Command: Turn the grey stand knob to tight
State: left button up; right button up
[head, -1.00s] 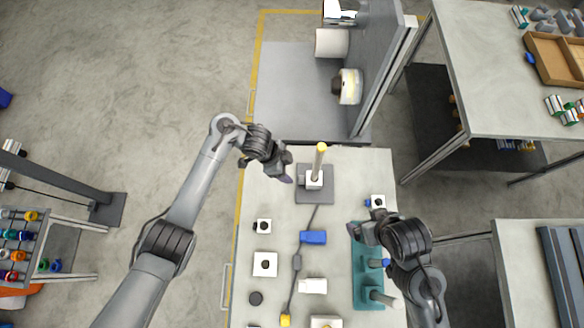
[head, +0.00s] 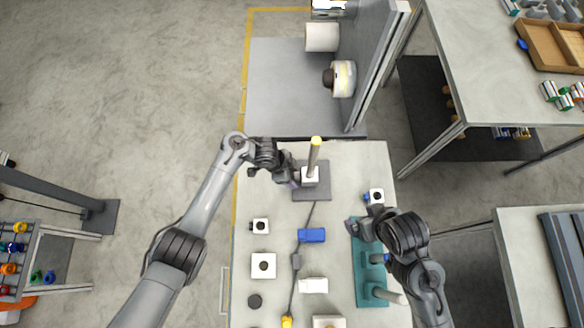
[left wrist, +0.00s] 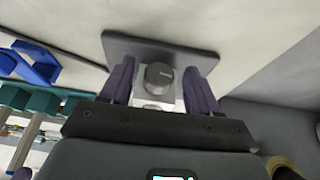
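The grey stand has a dark square base (head: 312,192), a white block (head: 310,177) and an upright post with a yellow tip (head: 315,142). Its dark round knob (left wrist: 159,75) shows in the left wrist view, on the block between my fingers. My left gripper (head: 294,178) is at the left side of the block. In the left wrist view the fingers of my left gripper (left wrist: 158,82) are apart, one on each side of the knob, with gaps. My right gripper (head: 358,228) is over the teal fixture (head: 370,289); its fingers are too small to read.
On the white table (head: 345,160) are several small white blocks with dark knobs, a blue block (head: 312,235), a grey cord (head: 301,236) and a dark disc (head: 255,301). A grey upright panel (head: 375,60) with reels stands behind the table. The table's left part near the stand is clear.

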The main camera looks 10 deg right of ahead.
pick_arm(q)
jog(key=c, duration=1)
jog(key=shift+s+a+t+p, duration=0.15)
jog(key=shift+t+p, duration=0.25)
jog(key=shift+p, duration=0.05)
jog(key=shift+t, duration=0.4)
jog(key=shift+s+f+m+t+b, duration=0.15)
jog(key=shift+f+m+t+b, duration=0.2)
jog(key=shift+t, duration=0.55)
jog(key=shift+r, duration=0.25)
jog(key=shift+h, duration=0.3)
jog(key=o, duration=1)
jog(key=shift+r, duration=0.1)
